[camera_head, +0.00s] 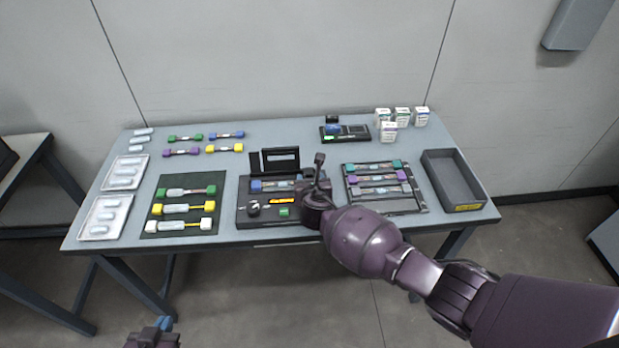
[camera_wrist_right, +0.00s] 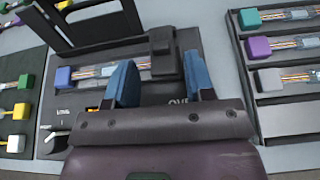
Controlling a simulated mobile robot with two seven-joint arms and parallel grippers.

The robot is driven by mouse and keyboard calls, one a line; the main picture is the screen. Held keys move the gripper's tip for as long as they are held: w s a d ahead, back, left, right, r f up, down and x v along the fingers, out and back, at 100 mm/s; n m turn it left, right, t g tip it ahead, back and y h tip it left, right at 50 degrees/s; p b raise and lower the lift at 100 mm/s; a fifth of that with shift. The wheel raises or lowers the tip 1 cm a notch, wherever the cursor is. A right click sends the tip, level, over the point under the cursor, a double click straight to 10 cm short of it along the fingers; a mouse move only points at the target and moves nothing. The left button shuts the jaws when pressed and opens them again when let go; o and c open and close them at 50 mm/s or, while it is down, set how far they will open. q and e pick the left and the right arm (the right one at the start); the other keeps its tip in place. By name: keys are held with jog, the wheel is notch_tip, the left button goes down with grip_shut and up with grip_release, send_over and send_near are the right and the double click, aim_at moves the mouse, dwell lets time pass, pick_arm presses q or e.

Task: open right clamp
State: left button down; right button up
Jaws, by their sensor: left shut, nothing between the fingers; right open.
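The black splicer (camera_head: 250,214) sits mid-table with its frame-like lid (camera_head: 281,160) raised. A blue-ended fibre piece (camera_wrist_right: 63,77) lies across it. The right clamp (camera_wrist_right: 163,42) is a dark block at the fibre's right end. In the head view it appears as a dark stalk with a square top (camera_head: 319,158), seemingly raised; its exact angle is unclear. My right gripper (camera_wrist_right: 160,85) is open, its blue fingertips apart on either side of the clamp in the wrist view, with no clear contact. My left gripper (camera_head: 156,334) is shut and empty, low in front of the table.
A rack (camera_head: 420,209) with several coloured fibre pieces stands right of the splicer, then an empty grey bin (camera_head: 466,190). A green mat (camera_head: 151,225) with more pieces lies left. Small white boxes (camera_head: 388,131) stand behind. My right arm covers the splicer's right front.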

aim_at(309, 175)
jog(key=shift+b+x, duration=0.7)
jog(key=shift+x, duration=1.2)
jog(key=c, duration=0.7)
